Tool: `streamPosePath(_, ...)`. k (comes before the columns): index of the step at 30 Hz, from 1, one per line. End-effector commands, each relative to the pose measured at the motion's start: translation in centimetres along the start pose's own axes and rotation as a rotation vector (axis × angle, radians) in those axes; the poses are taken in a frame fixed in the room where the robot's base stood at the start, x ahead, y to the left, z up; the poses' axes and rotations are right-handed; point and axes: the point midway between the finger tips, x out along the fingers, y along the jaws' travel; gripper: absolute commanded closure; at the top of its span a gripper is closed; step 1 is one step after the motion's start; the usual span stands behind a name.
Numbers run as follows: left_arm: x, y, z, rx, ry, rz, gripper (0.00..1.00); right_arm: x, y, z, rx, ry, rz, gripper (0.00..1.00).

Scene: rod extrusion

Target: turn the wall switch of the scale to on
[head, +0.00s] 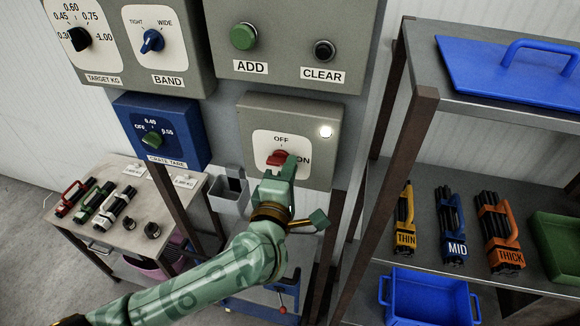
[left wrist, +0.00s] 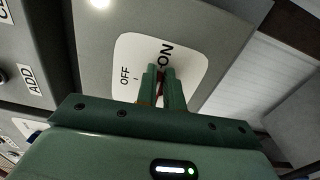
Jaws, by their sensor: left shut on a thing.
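The scale's wall switch is a grey box (head: 250,118) with a white plate marked OFF at the top and ON at the right. Its red knob (head: 277,159) is at the plate's middle. My left gripper (head: 286,165) is shut on the red knob and hides part of it and part of the ON label. In the left wrist view the two green fingers (left wrist: 164,88) straddle the knob (left wrist: 161,82), just below the word ON. How far the knob is turned is hard to tell. A round white lamp (head: 326,131) on the box looks bright. My right gripper is not in view.
A grey panel with ADD (head: 243,37) and CLEAR (head: 323,52) buttons is above. Dial boxes for target, band (head: 152,41) and crate tare (head: 152,140) are at the left. A shelf (head: 390,215) with labelled rod bundles stands at the right.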

Motion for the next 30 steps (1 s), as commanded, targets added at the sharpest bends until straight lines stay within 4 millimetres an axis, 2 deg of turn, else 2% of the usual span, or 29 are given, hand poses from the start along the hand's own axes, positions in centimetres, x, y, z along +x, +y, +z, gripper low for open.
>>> streamPosePath(1,0.00,-0.48,-0.25,0.014,0.007,-0.010,1.00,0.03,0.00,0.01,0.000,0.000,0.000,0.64)
streamPosePath(21,0.04,-0.47,-0.28,0.074,0.007,-0.007,1.00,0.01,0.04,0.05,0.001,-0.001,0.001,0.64)
streamPosePath(22,0.04,-0.47,-0.29,0.074,0.007,-0.007,0.85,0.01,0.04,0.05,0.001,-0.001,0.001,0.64)
streamPosePath(24,0.04,-0.42,-0.27,0.074,0.006,-0.006,0.69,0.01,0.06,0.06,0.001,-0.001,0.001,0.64)
streamPosePath(30,0.04,-0.25,-0.15,0.073,0.004,-0.002,0.69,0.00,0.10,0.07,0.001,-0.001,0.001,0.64)
